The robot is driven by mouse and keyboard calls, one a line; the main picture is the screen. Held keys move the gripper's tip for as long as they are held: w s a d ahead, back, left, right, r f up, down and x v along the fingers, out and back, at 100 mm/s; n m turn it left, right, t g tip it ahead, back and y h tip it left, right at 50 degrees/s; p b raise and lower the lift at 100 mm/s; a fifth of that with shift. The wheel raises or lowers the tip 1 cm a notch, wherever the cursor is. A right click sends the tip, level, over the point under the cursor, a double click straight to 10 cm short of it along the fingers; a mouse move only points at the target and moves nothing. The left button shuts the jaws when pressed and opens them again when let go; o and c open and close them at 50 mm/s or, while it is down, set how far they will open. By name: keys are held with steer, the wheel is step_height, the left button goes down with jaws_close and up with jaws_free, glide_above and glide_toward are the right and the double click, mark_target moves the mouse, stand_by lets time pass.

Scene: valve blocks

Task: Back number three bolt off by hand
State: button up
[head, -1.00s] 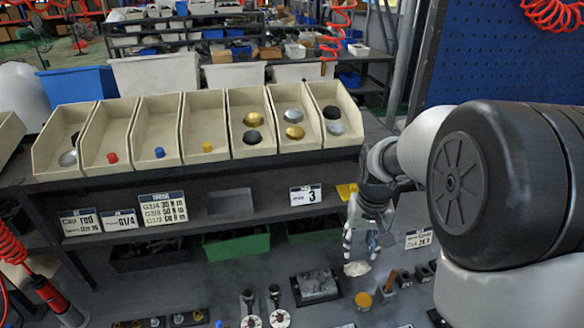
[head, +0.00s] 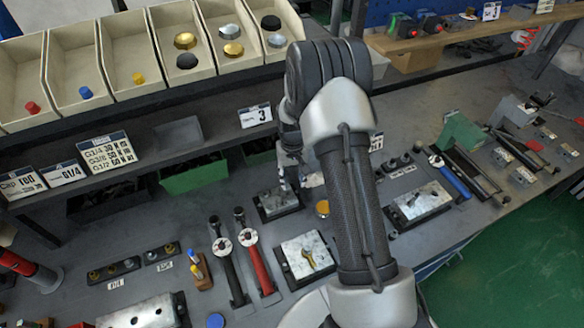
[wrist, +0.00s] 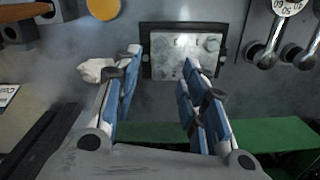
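My gripper (wrist: 162,58) is open and empty, its two blue-padded fingers apart in the wrist view. A grey metal block (wrist: 184,57) in a black frame lies just beyond and between the fingertips. In the head view the same block (head: 278,203) is on the bench below my gripper (head: 288,178), partly hidden by my arm. A card with a 3 (head: 255,115) is on the shelf edge behind it.
A crumpled pale cloth (wrist: 97,70) lies beside the left finger. An orange disc (head: 322,208) is near the block. Two dial-headed wrenches (head: 262,265), another metal block (head: 308,254) and a third block (head: 418,203) lie on the bench. A green bin (head: 192,178) is under the shelf.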

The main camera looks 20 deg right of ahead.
mark_target(292, 198)
step_height(292, 198, down, 9)
steer(key=shift+f+b, duration=0.1)
steer(key=shift+b, duration=0.45)
jaws_close()
stand_by(0.3)
steer(key=n, duration=0.5)
steer(key=shift+a+n, duration=0.1)
steer(key=shift+n, duration=0.3)
steer(key=n, duration=0.6)
steer(key=shift+a, duration=0.1)
steer(key=n, duration=0.4)
steer(key=shift+s+n, duration=0.1)
steer(key=shift+n, duration=0.3)
steer(key=n, duration=0.5)
steer(key=shift+s, duration=0.1)
